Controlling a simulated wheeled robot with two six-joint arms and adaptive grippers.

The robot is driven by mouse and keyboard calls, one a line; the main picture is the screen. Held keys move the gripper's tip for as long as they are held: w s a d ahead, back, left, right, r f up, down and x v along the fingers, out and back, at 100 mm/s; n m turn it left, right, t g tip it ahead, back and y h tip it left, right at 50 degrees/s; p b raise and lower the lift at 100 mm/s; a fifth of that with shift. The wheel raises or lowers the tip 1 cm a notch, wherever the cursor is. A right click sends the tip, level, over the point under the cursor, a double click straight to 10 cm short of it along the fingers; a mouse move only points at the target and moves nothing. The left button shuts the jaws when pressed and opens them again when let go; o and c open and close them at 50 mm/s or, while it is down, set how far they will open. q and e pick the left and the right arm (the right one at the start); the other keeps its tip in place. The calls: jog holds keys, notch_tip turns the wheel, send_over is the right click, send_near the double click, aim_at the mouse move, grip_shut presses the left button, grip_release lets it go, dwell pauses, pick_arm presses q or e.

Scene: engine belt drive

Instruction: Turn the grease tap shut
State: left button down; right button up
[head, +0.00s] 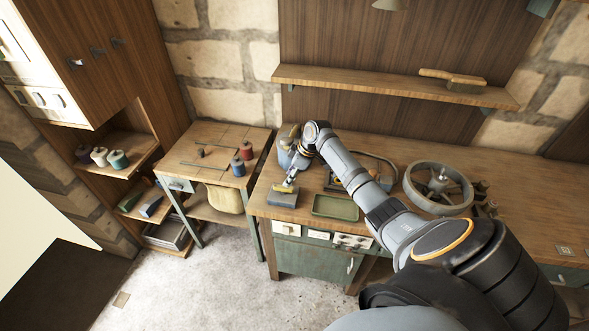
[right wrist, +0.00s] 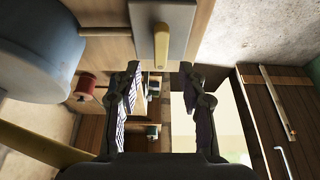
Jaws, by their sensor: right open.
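A yellow lever (head: 284,188), which looks like the grease tap, sits on a blue-grey block (head: 283,199) at the bench's left front. In the right wrist view the yellow lever (right wrist: 161,46) stands on a grey face (right wrist: 178,20), its length running up and down the picture. My right gripper (head: 292,177) is just above the block in the head view. In the right wrist view my right gripper (right wrist: 160,70) is open and empty, its fingers on either side of the lever's line. I cannot tell whether they touch it. My left gripper is not in view.
A blue-grey can (head: 286,158) stands close behind the gripper; it also fills the upper left of the right wrist view (right wrist: 50,45). A green tray (head: 335,207) and a large wheel (head: 438,188) are to the right. A side table (head: 212,138) with spools is left.

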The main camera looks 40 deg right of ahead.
jog(key=v, duration=0.6)
jog(key=shift+r, duration=0.15)
jog(key=shift+s+d, duration=0.1)
jog(key=shift+s, duration=0.05)
